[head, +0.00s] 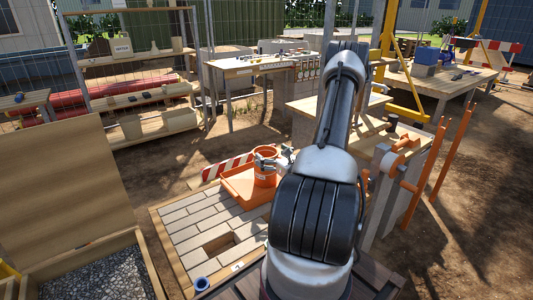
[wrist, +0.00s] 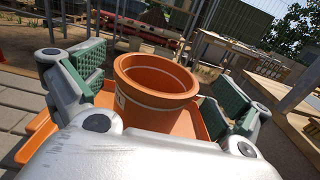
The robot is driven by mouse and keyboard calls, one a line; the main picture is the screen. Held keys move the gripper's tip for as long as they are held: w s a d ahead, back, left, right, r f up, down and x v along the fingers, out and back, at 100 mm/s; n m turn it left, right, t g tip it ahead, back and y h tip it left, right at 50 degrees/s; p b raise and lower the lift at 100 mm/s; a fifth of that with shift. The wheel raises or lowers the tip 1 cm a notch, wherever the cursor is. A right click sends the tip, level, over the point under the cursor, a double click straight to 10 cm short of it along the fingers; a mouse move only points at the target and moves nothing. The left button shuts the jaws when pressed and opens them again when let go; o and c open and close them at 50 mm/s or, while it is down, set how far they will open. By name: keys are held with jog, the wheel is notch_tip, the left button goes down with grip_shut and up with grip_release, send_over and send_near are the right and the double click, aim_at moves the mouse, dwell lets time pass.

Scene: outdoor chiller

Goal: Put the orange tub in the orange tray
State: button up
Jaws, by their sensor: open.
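The orange tub (head: 265,173) is a round, thick-rimmed pot with a pale band, upright and empty inside as seen in the wrist view (wrist: 155,92). It appears to stand in the orange tray (head: 237,191), toward the tray's right side; its base contact is partly hidden. The tray also shows around the tub in the wrist view (wrist: 104,97). My gripper (head: 272,159) is at the tub, with its green-padded fingers spread on either side of it in the wrist view (wrist: 152,88). Gaps show between the pads and the tub's wall.
The tray sits on a paved panel (head: 196,228) with a square hole and a blue cup (head: 201,284). A red-and-white striped board (head: 227,166) lies behind the tray. A wooden bench with orange clamps (head: 402,143) stands close on the right. A gravel box (head: 105,276) is at front left.

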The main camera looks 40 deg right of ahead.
jog(key=s, duration=0.8)
jog(key=a+r+n+g+y, duration=0.2)
jog(key=a+r+n+y, duration=0.4)
jog(key=a, duration=0.3)
jog(key=a+r+n+g+y, duration=0.3)
jog(key=a+r+n+y, duration=0.3)
jog(key=a, duration=0.3)
jog(key=s+a+r+n+g, duration=0.6)
jog(key=s+a+n+g, duration=0.5)
jog(key=s+n, duration=0.15)
jog(key=s+d+r+n+t+h, duration=0.1)
jog(key=s+d+r+n+h, duration=0.1)
jog(key=d+r+n+h, duration=0.1)
jog(key=s+d+r+n+t+h, duration=0.1)
jog(key=s+d+r+n+h, duration=0.1)
jog(key=d+r+n+h, duration=0.2)
notch_tip(320, 180, up, 2)
jog(key=n+h, duration=0.4)
jog(key=n, duration=0.1)
jog(key=shift+s+r+t, duration=0.15)
jog(key=shift+s+t, duration=0.1)
jog(key=shift+t, duration=0.05)
